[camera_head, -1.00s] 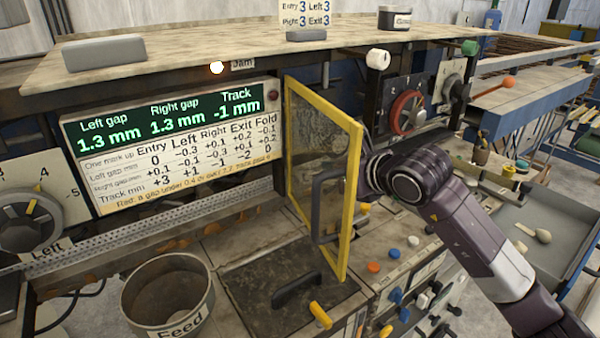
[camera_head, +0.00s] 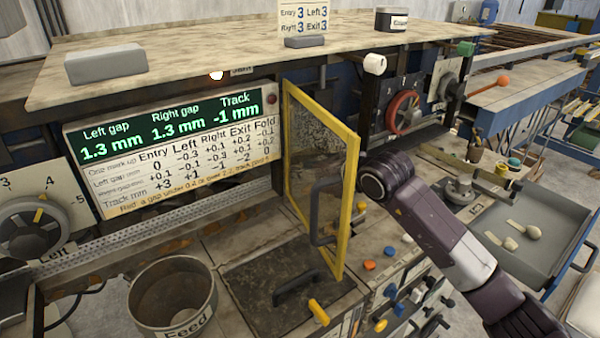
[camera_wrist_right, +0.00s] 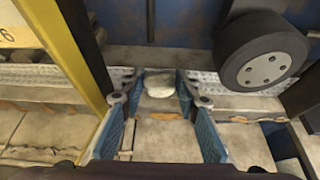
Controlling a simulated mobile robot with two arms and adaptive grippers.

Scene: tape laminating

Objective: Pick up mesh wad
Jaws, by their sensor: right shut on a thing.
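The mesh wad (camera_wrist_right: 159,86) is a small pale, rounded lump in the right wrist view. It sits between the tips of my right gripper (camera_wrist_right: 158,96), whose two blue-padded fingers are shut on it from both sides. In the head view my right arm reaches in from the right behind the yellow-framed guard door (camera_head: 346,215). The gripper and wad are mostly hidden there by the mesh panel and frame. My left gripper is not in view.
The open guard door stands close beside my right wrist. A dark roller (camera_wrist_right: 262,66) hangs to the right of the wad in the wrist view. The Feed bin (camera_head: 172,300) and a dark hatch with a handle (camera_head: 298,287) lie in front. A grey tray (camera_head: 540,235) is at right.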

